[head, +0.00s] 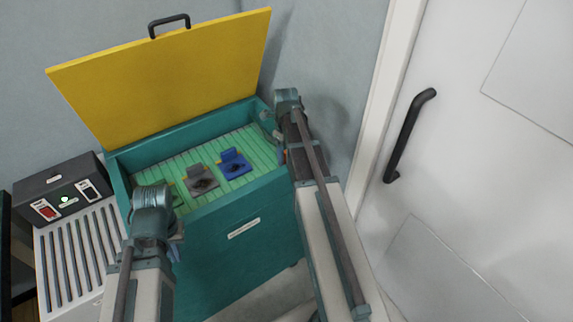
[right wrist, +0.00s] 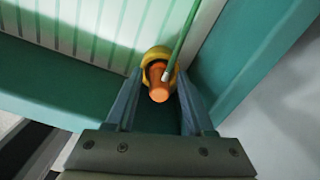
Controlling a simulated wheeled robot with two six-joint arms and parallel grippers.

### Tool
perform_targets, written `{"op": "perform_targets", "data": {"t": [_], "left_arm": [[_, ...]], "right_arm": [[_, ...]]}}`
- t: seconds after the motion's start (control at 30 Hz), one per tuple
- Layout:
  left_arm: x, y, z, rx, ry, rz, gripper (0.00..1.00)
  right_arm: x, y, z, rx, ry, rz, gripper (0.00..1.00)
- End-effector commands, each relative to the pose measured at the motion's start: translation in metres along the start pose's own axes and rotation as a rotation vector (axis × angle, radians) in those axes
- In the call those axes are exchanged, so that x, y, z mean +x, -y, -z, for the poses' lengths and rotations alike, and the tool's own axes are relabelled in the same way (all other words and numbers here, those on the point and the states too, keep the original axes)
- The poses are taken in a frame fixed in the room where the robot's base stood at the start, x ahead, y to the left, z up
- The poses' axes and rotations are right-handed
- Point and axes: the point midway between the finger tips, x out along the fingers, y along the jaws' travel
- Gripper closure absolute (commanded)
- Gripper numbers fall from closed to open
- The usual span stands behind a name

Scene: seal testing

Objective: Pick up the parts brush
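In the right wrist view, an orange, round-ended piece (right wrist: 158,82) with a yellow collar and a thin green rod shows inside the teal bin. It seems to be the parts brush; its bristles are not clear. In the head view my right gripper (head: 268,124) is at the bin's right end, and the brush is not clearly visible. My left gripper (head: 176,240) is by the bin's front left; its fingers are mostly hidden.
The teal bin (head: 235,245) has a raised yellow lid (head: 165,80) and a ribbed green floor. Blue (head: 236,164) and grey (head: 201,181) parts lie inside. A switch box (head: 62,190) and slatted surface stand left. A white door (head: 470,150) is at right.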

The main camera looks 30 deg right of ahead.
Motion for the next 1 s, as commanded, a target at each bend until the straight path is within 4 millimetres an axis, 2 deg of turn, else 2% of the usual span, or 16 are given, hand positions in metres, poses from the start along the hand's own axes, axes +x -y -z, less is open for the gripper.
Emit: {"op": "perform_targets", "data": {"t": [0.03, 0.27, 0.73, 1.0], "left_arm": [[0.000, 0.000, 0.000, 0.000, 0.000, 0.000, 1.00], [0.000, 0.000, 0.000, 0.000, 0.000, 0.000, 1.00], [-0.004, 0.000, 0.000, 0.000, 0.000, 0.000, 1.00], [-0.029, 0.003, -0.002, 0.000, 0.000, 0.000, 1.00]], "right_arm": [[0.000, 0.000, 0.000, 0.000, 0.000, 0.000, 0.58], [0.000, 0.000, 0.000, 0.000, 0.000, 0.000, 0.99], [-0.004, 0.000, 0.000, 0.000, 0.000, 0.000, 1.00], [-0.029, 0.000, 0.000, 0.000, 0.000, 0.000, 1.00]]}}
